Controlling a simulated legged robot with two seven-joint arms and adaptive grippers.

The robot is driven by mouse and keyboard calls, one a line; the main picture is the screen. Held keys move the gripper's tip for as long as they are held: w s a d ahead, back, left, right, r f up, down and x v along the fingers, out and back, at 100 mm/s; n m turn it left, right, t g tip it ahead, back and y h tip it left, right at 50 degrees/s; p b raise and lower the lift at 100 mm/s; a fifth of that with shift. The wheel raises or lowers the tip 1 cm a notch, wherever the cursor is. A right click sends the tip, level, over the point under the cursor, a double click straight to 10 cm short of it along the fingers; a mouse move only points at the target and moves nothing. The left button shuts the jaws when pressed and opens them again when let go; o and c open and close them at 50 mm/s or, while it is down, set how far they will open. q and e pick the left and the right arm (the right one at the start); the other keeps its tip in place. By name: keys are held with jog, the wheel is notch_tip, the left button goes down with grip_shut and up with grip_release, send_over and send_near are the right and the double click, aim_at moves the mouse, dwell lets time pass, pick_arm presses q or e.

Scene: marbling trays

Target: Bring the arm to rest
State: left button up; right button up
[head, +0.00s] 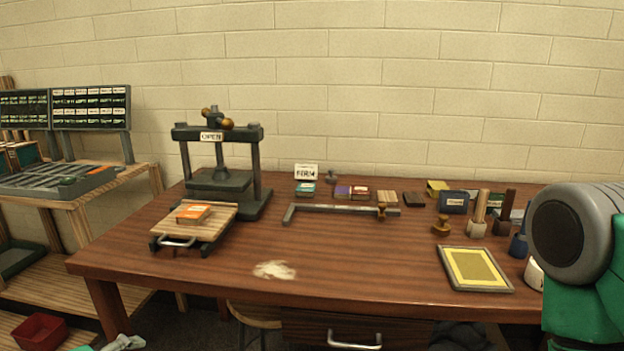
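Part of my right arm, a large grey round joint (566,232) with a green link (580,322) below it, fills the right edge of the head view. It is in front of the right end of the wooden table (350,255) and hides that corner. My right gripper is out of the frame.
A dark press (219,182) marked OPEN stands at the back left. Before it, a wooden board (225,221) bears an orange block (193,214). A metal bar (340,208), small blocks and handled tools line the back. A yellow framed panel (475,269) lies front right. The front middle is mostly clear.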

pick_arm(q)
jog(key=s+d+f+m+g+y, duration=0.1)
jog(key=s+d+f+m+g, duration=0.1)
jog(key=s+f+m+g, duration=0.3)
jog(key=s+d+f+m+g+y, duration=0.1)
jog(key=s+d+f+m+g, duration=0.2)
jog(key=s+f, duration=1.1)
jog(key=s+m+g, duration=0.3)
jog(key=s+m, duration=0.1)
jog(key=m, duration=0.1)
jog(key=shift+d+f+m+g, duration=0.2)
jog(key=shift+m+g, duration=0.1)
